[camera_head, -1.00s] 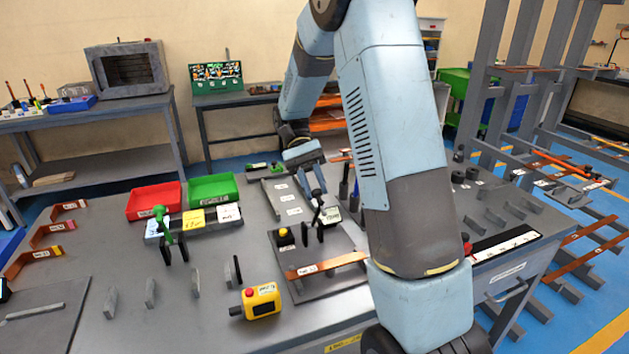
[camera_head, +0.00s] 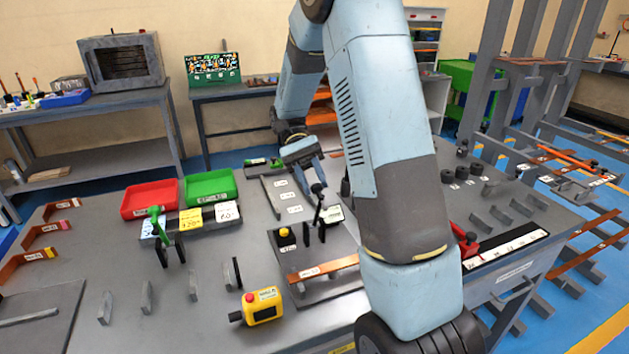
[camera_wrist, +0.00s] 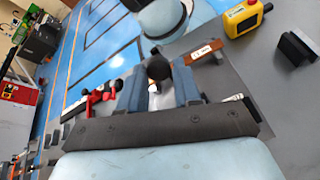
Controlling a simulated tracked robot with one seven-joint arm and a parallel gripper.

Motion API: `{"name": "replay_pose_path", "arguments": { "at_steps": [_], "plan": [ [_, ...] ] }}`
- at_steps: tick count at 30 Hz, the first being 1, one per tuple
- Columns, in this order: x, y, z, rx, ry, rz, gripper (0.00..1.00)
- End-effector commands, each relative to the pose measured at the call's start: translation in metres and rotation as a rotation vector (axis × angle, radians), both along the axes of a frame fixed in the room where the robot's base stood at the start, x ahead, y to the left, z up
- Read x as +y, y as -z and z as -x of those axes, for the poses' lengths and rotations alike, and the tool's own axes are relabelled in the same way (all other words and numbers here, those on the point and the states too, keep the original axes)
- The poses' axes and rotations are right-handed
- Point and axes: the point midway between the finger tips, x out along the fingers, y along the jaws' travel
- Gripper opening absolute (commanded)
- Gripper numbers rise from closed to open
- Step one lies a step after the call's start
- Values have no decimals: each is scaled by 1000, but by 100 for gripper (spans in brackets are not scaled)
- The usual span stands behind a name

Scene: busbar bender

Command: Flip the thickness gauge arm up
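The black gauge arm with a ball knob (camera_head: 317,188) stands tilted upward from the fixture plate (camera_head: 322,288), beside a white label (camera_head: 332,214). I take it to be the thickness gauge arm. My gripper (camera_head: 309,176) hangs just above the knob, fingers pointing down. In the wrist view the dark round knob (camera_wrist: 158,67) appears between the two blue-grey fingers of my gripper (camera_wrist: 159,88), with a gap showing between them. The fingers look open and not closed on it. Whether either finger touches the knob cannot be told. The arm's lower part is hidden in the wrist view.
An orange copper bar (camera_head: 322,267) lies on the fixture, with a yellow pendant box (camera_head: 262,306) in front. A green-handled clamp (camera_head: 157,226), red bin (camera_head: 150,199) and green bin (camera_head: 210,187) stand left. A red lever (camera_head: 467,241) is at right.

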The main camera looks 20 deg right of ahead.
Motion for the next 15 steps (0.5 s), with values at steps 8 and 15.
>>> {"name": "replay_pose_path", "arguments": {
  "at_steps": [8,15],
  "plan": [
    [-1,0,1,2,1,1,55],
    [-2,-1,-1,3,2,1,55]
  ]
}}
